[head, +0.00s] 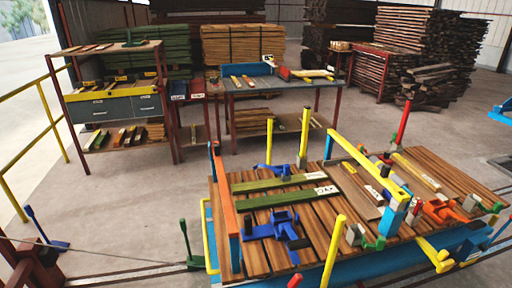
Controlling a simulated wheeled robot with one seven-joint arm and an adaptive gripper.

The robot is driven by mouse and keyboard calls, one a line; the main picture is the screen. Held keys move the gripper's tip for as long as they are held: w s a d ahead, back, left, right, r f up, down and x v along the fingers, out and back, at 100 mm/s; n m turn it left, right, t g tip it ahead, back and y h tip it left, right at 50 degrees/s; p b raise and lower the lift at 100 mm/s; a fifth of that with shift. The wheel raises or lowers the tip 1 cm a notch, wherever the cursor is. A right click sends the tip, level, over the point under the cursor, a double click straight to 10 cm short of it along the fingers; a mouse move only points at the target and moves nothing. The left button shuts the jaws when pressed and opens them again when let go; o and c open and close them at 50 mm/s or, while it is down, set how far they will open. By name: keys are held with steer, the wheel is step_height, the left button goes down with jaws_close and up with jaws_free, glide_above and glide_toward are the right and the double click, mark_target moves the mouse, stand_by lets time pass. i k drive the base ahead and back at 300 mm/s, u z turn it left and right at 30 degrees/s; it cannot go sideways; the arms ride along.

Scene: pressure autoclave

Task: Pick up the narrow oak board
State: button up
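No board can be identified for certain as the narrow oak board. On the slatted wooden deck (255,262) of the blue-framed cart lie several labelled boards. Two narrow green boards lie at the left, a far one (265,185) and a near one (270,202), with white labels at their right ends. The near label's letters are too small to read surely. A wider brown board (348,187) lies in the middle. A narrow light-brown board (412,172) with a pale label lies at the right, partly close to the clamps. My gripper is not in view.
Yellow posts (304,130), a red post (403,122), a yellow bar (368,165) and an orange bar (222,190) rise around the deck. A blue clamp (276,225) sits near the green boards. A workbench (285,86) and a drawer shelf (112,107) stand behind. Concrete floor between is clear.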

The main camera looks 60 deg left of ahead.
mark_target(275, 201)
steer(key=u, duration=1.75)
